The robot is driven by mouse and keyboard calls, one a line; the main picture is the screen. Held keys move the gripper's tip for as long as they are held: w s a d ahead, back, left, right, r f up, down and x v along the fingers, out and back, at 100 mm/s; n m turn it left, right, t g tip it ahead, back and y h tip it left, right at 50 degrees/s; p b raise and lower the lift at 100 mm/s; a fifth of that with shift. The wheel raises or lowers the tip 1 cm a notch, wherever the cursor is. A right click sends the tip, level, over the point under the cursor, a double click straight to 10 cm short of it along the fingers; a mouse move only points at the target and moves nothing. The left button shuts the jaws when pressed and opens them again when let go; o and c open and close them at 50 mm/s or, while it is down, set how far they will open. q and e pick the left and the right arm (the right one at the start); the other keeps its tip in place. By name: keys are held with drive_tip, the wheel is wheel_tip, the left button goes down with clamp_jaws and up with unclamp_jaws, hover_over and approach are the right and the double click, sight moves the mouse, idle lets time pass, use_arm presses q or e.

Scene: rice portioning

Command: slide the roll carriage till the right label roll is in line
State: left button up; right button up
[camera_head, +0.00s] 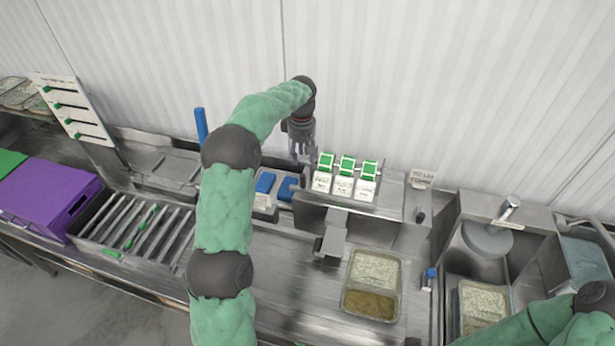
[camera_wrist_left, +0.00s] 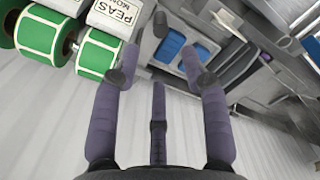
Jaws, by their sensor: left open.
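Three green label rolls stand in a row on a steel housing (camera_head: 385,209) in the head view: the left roll (camera_head: 326,162), the middle roll (camera_head: 347,165) and the right roll (camera_head: 370,171). White printed cards (camera_head: 343,186) sit in front of them. My left gripper (camera_head: 302,152) is just left of the row, pointing down, open and empty. In the left wrist view, its spread fingers (camera_wrist_left: 163,78) are beside the nearest green roll (camera_wrist_left: 98,54), apparently apart from it. The carriage's slide is hard to make out. My right gripper is out of view.
Blue items (camera_head: 265,183) lie in bins left of the housing. A tray of grain (camera_head: 374,271) sits in front. A roller conveyor (camera_head: 130,228) and purple crate (camera_head: 50,199) are at left. A ribbed wall (camera_head: 400,80) is close behind.

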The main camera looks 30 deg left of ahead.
sight(303, 177)
use_arm(q)
wheel_tip(303, 177, down, 11)
drive_tip(key=shift+r+p, duration=0.15)
drive_tip(key=shift+p, duration=0.7)
